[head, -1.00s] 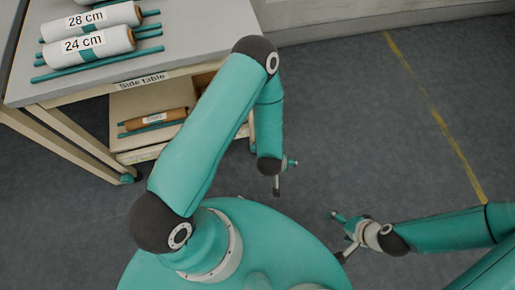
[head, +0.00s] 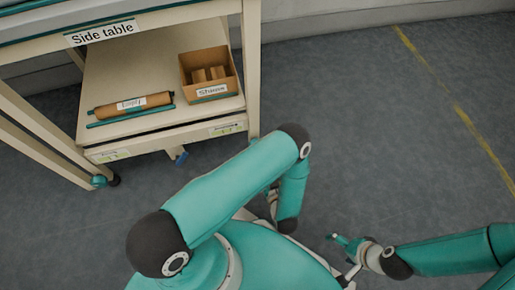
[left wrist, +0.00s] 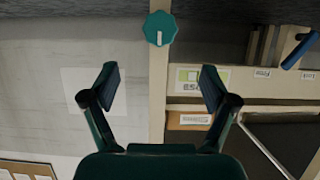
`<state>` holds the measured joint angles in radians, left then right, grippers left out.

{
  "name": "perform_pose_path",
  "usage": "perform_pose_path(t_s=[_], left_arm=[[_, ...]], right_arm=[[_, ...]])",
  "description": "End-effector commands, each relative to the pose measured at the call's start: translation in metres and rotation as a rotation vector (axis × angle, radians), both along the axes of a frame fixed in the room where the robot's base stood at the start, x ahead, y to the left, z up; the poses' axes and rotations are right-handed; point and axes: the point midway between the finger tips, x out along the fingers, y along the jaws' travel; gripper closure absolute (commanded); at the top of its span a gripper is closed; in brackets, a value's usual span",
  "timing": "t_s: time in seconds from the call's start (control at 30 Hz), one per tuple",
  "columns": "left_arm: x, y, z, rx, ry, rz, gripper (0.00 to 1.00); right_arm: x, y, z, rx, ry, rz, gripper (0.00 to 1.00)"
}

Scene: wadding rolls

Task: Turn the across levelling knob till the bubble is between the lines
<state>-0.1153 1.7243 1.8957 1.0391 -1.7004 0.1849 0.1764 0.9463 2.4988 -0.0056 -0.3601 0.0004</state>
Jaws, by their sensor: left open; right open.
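A teal scalloped knob (left wrist: 159,29) with a white mark sits on a cream post (left wrist: 158,75) in the left wrist view. My left gripper (left wrist: 161,82) is open and empty, its fingers apart below the knob in the picture and not touching it. In the head view the left gripper is mostly hidden behind my own arm. My right gripper (head: 346,256) is open and empty over the floor at lower right. A teal round part (head: 98,181) shows at the foot of a table leg; I cannot tell whether it is a levelling knob. No bubble or lines are visible.
The side table (head: 160,20) has a lower shelf (head: 135,65) with a brown roll labelled Empty (head: 132,104) and an open cardboard box (head: 209,75). A blue part (head: 180,155) hangs below the shelf; a blue bar (left wrist: 300,50) shows at right. Floor at right is clear.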

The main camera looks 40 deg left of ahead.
Motion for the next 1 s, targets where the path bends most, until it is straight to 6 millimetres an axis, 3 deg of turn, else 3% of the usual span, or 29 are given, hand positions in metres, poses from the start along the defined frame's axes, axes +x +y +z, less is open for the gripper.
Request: perform_pose_path(t_s=[0.6, 1.0], left_arm=[[0.074, 0.089, -0.051, 0.0, -0.002, 0.005, 0.15], [0.09, 0.106, -0.058, -0.002, 0.001, 0.0, 0.15]], right_arm=[[0.0, 0.0, -0.059, 0.0, 0.0, 0.0, 0.14], [0.0, 0.0, -0.068, 0.0, 0.0, 0.0, 0.14]])
